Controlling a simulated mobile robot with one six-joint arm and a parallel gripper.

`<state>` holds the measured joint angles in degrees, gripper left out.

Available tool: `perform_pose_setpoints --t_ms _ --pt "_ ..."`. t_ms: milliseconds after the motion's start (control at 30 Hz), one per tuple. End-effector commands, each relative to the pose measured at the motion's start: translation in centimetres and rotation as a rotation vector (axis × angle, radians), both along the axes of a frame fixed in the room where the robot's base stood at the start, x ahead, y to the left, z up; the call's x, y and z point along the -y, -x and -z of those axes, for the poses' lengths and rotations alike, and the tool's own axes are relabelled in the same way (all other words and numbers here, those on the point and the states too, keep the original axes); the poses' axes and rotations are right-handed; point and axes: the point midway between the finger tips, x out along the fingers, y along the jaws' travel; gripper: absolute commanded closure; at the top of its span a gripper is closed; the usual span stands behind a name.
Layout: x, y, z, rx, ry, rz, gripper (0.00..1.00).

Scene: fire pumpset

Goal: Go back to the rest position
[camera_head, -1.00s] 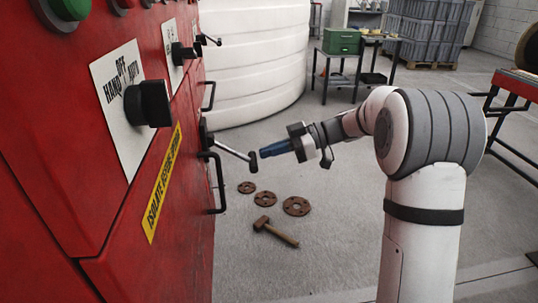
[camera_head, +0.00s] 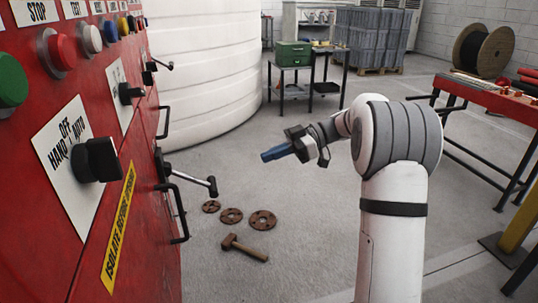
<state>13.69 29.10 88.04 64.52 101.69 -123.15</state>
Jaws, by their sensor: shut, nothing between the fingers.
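My gripper (camera_head: 276,153) shows in the head view with blue fingers at the end of my white and grey arm. It is shut and empty, pointing left toward the red cabinet. It hangs in free air over the floor, apart from the cabinet. A black lever handle (camera_head: 192,180) sticks out from the cabinet to the lower left of the gripper, with a clear gap between them. My arm is bent at the large grey-banded joint.
The red control cabinet (camera_head: 95,225) with knobs and buttons fills the left. A white tank (camera_head: 200,75) stands behind. Rusty flanges (camera_head: 262,220) and a hammer (camera_head: 244,248) lie on the floor. A red workbench (camera_head: 490,95) is at right. Open floor lies between.

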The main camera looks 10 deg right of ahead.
Motion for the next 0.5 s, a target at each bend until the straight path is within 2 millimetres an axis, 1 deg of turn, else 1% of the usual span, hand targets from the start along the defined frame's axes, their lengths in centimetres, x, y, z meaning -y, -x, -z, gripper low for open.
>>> perform_pose_setpoints --t_ms 67,133,233,267,367,400,467,500 --pt "-0.1 0.1 -0.2 -0.005 0.006 0.002 1.0" --pt "-0.3 0.6 -1.1 -0.034 0.033 0.01 1.0" --pt "-1.0 2.4 -3.2 -0.133 0.13 0.047 1.0" --pt "-1.2 3.2 -3.9 -0.176 0.173 0.064 1.0" --pt "-1.7 6.5 -6.5 -0.333 0.341 0.157 1.0" --pt "-1.8 7.9 -7.4 -0.397 0.415 0.205 1.0" --pt "-1.8 10.0 -8.6 -0.483 0.517 0.286 1.0" --pt "-1.6 11.4 -9.4 -0.533 0.582 0.345 1.0"
